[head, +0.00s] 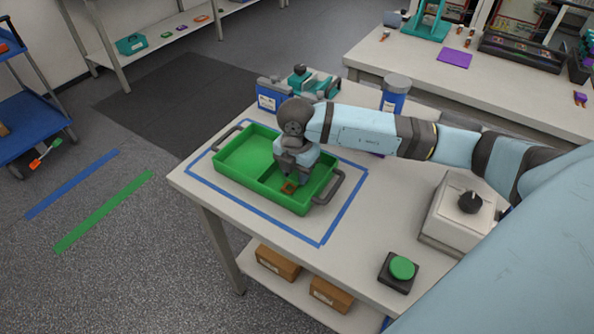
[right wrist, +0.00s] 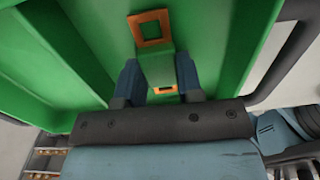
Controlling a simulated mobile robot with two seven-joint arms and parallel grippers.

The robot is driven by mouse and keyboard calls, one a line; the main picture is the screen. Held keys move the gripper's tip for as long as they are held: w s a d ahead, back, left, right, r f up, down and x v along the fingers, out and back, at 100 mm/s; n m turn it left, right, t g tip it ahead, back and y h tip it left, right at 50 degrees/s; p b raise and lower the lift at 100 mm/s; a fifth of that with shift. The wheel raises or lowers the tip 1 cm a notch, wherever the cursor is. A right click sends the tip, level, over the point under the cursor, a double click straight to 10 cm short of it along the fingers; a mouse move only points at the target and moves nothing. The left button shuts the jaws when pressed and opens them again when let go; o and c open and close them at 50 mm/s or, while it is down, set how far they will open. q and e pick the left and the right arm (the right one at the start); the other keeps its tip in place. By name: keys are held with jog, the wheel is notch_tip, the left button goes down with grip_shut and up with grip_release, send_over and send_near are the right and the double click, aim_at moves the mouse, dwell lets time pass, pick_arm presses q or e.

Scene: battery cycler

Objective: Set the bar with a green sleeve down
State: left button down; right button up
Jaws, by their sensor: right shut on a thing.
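The bar (right wrist: 158,66) has a green sleeve in its middle and orange-copper ends; the far end has a square opening. My right gripper (right wrist: 158,78) is shut on it, with one dark blue finger on each side of the sleeve. In the head view my right gripper (head: 291,172) points down into the right compartment of a green tray (head: 243,192). The bar's copper end (head: 289,187) shows just below the fingers. I cannot tell whether the bar touches the tray floor. My left gripper is not in view.
The tray has grey handles and stands inside a blue tape outline (head: 299,230) on a pale table (head: 345,240). A white box with a black knob (head: 469,202) and a green button (head: 402,267) are to the right. A blue jar (head: 394,96) and a teal device (head: 313,82) stand behind.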

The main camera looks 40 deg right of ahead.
aim_at(296, 174)
jog(key=shift+f, duration=0.1)
jog(key=o, duration=0.5)
jog(key=shift+f, duration=0.1)
jog(key=o, duration=0.4)
jog(key=shift+o, duration=0.2)
notch_tip(296, 174, up, 12)
jog(key=shift+r, duration=0.25)
jog(key=shift+w, duration=0.1)
